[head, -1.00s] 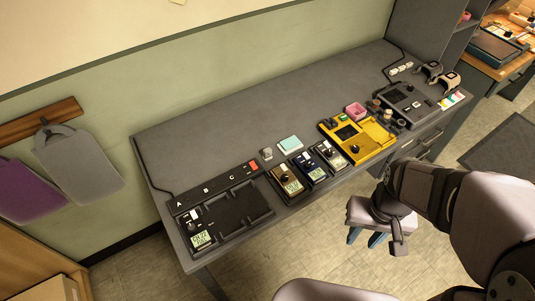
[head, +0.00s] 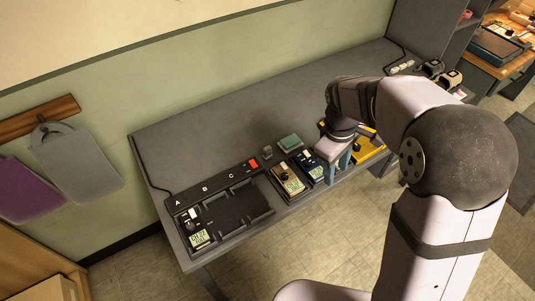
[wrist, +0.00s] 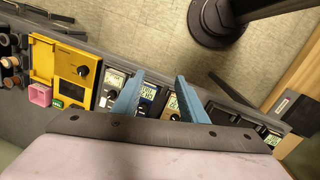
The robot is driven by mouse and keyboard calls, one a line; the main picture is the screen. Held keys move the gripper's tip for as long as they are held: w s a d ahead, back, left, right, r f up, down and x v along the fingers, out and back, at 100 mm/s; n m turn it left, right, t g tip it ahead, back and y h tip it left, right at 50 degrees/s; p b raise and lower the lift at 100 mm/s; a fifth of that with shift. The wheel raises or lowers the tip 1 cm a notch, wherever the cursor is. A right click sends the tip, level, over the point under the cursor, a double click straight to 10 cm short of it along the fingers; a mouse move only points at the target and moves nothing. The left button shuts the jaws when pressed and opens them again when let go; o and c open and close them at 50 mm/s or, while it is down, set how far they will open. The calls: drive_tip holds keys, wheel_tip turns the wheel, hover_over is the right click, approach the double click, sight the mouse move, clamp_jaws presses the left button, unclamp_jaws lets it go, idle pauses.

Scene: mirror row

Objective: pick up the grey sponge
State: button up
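A small grey block (head: 267,152) stands on the desk (head: 225,115) in the head view, behind the row of meters and left of a teal pad (head: 290,142). It may be the grey sponge; it is too small to be sure. I cannot make it out in the wrist view. My gripper (head: 338,171) points down over the right part of the meter row, to the right of the block. In the wrist view its two blue fingers (wrist: 157,88) are apart with nothing held between them. The meters show beyond and between them.
Near the desk's front edge are a black tray (head: 238,208) and several small meters (head: 287,180). A yellow device (wrist: 72,68) and a pink box (wrist: 40,95) lie at the other side. The back of the desk is mostly clear.

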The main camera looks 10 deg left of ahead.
drive_tip(key=w+a+f+n+t+h+b, duration=0.1)
drive_tip(key=w+a+f+n, duration=0.2)
drive_tip(key=w+a+n, duration=0.8)
drive_tip(key=n+t+b, duration=0.1)
drive_tip(key=n+t, duration=0.1)
drive_tip(key=n, duration=0.3)
hover_over(267, 148)
drive_tip(key=s+a, duration=0.2)
wheel_tip(267, 148, down, 2)
drive_tip(key=shift+h, duration=0.3)
drive_tip(key=shift+p+x, duration=1.25)
drive_tip(key=shift+x, duration=2.6)
clamp_jaws()
